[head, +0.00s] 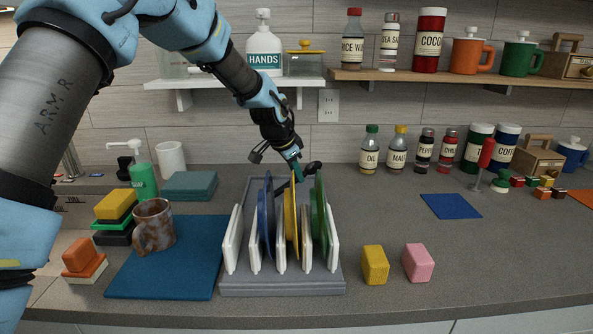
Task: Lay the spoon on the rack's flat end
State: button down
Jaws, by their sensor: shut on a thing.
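The grey rack (282,287) stands on the counter with several white dividers. A blue plate (267,215), a yellow plate (290,215) and a green plate (319,215) stand upright in it. My gripper (297,178) is over the rack's far end, behind the plates. It is shut on a dark, thin thing that looks like the spoon (313,168), whose rounded end shows to the right of the fingers. The plates partly hide the rack's flat far end, and I cannot tell whether the spoon touches it.
A brown mug (154,226) stands on a blue mat (170,270) at left. A yellow block (375,264) and a pink block (418,262) sit right of the rack. Bottles (370,150) line the wall. The counter's right front is clear.

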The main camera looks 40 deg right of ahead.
jog(key=shift+f, duration=0.15)
jog(key=c, duration=0.8)
grip_release()
jog(key=shift+f, duration=0.1)
jog(key=b+v, duration=0.3)
jog(key=v, duration=0.9)
